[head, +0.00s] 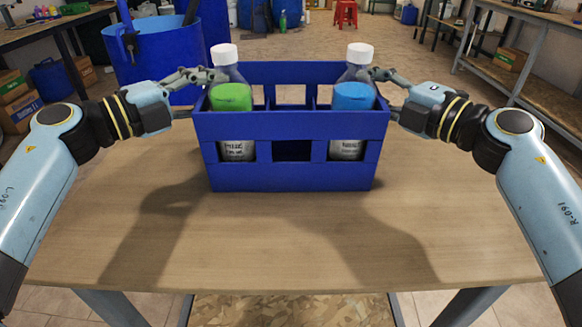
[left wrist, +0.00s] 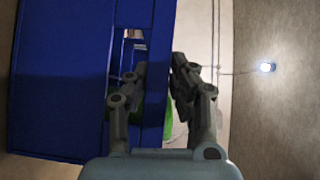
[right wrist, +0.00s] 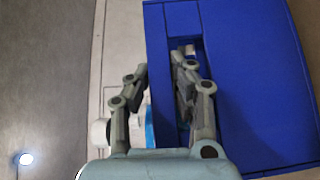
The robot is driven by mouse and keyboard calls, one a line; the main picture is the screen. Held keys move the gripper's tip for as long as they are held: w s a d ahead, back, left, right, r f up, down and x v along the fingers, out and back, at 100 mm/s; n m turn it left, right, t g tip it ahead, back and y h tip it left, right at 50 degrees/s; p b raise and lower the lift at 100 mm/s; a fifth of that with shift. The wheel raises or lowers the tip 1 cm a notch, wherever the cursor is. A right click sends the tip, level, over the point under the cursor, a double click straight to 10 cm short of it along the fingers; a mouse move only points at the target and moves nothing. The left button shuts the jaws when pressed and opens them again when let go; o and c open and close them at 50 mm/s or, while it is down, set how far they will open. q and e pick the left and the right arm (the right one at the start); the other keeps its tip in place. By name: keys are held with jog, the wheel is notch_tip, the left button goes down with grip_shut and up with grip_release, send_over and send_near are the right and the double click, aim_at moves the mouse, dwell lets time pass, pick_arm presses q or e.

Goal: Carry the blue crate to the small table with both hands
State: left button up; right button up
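The blue crate (head: 292,125) stands upright on a wooden table (head: 290,240) in front of me. A bottle with green contents (head: 231,97) stands in its left part and one with blue contents (head: 353,97) in its right part, both white-capped. My left gripper (head: 212,76) is at the crate's left end; in the left wrist view its fingers (left wrist: 158,68) straddle the top rail and look closed on it. My right gripper (head: 374,75) is at the right end; in the right wrist view its fingers (right wrist: 160,68) likewise pinch the rail. I cannot identify which table is the small one.
A large blue drum (head: 158,55) stands on the floor behind the table at left. Cardboard boxes (head: 22,105) sit at the far left. A workbench (head: 535,55) with a lower shelf runs along the right. A red stool (head: 346,13) is far back. The tabletop before the crate is clear.

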pick_arm(q)
jog(key=o, duration=0.5)
jog(key=shift+r, duration=0.1)
jog(key=shift+c, duration=0.2)
pick_arm(e)
jog(key=o, duration=0.5)
jog(key=shift+r, duration=0.1)
jog(key=shift+c, duration=0.2)
jog(key=shift+s+d, duration=0.1)
jog(key=shift+s, duration=0.1)
pick_arm(q)
jog(key=v, duration=0.8)
pick_arm(e)
jog(key=v, duration=1.1)
jog(key=shift+s+d, duration=0.2)
jog(key=shift+s, duration=0.05)
pick_arm(q)
jog(key=shift+a, duration=0.1)
pick_arm(e)
jog(key=shift+a, duration=0.1)
